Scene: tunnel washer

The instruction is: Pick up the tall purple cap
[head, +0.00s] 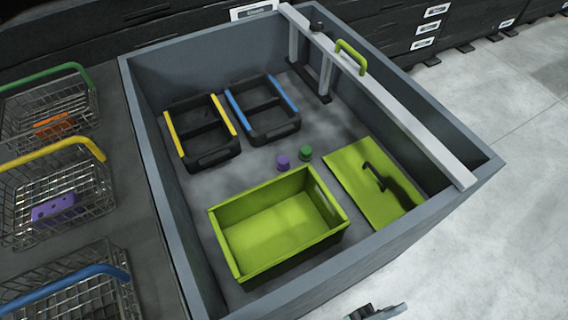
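A small purple cap (283,162) stands on the grey floor of the big open bin, behind the green box. It is the only purple cap I can make out. A dark green cap (305,153) stands close to its right, slightly farther back. At the bottom edge of the head view a small dark and grey part shows, which seems to be my gripper (377,312). It is outside the bin's front wall, well away from the purple cap. Most of it is cut off, so its fingers cannot be made out.
An open lime green box (229,249) stands in front of the caps. A lime green lid (350,168) with a black handle lies right. Yellow-edged (174,134) and blue-edged (240,111) black trays lie behind. A grey beam (400,112) crosses the right. Wire baskets stand left.

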